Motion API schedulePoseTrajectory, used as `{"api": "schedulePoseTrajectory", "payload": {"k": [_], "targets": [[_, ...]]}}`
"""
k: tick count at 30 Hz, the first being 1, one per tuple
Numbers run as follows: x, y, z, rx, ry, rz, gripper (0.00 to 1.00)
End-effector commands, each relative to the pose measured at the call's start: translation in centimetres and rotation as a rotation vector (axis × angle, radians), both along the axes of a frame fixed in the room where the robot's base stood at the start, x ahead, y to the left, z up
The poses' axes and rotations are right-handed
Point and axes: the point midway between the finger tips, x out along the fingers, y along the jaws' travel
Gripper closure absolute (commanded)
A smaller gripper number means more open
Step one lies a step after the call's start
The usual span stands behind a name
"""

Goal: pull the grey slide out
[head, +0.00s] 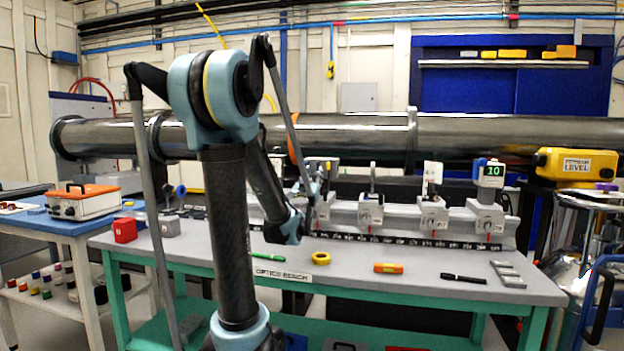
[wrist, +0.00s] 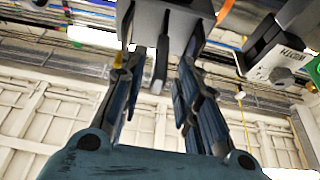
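In the wrist view a light grey block (wrist: 172,10) is at the top, with a narrow grey tab (wrist: 161,52) hanging from it; I take this tab to be the grey slide. My gripper (wrist: 162,62) is open, with one dark finger on each side of the tab. Gaps show between the tab and both fingers. In the head view my gripper (head: 312,200) is at the leftmost holder (head: 321,212) on the bench rail. My own arm partly hides that holder, and the slide cannot be made out there.
More holders stand along the rail to the right, including one with a green "10" display (head: 491,172). A yellow tape roll (head: 320,259), an orange level (head: 388,268) and a black marker (head: 463,278) lie on the optics bench (head: 440,262). A large pipe (head: 350,138) runs behind.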

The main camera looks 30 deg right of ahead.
Motion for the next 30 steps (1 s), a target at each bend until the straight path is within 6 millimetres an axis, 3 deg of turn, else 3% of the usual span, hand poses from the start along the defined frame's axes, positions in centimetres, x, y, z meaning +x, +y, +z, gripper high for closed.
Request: {"api": "schedulePoseTrajectory", "payload": {"k": [11,30], "targets": [[-0.6,0.5,-0.4,0.001,-0.001,-0.002,0.70],[-7.0,7.5,-4.4,0.001,0.000,-0.001,0.70]]}}
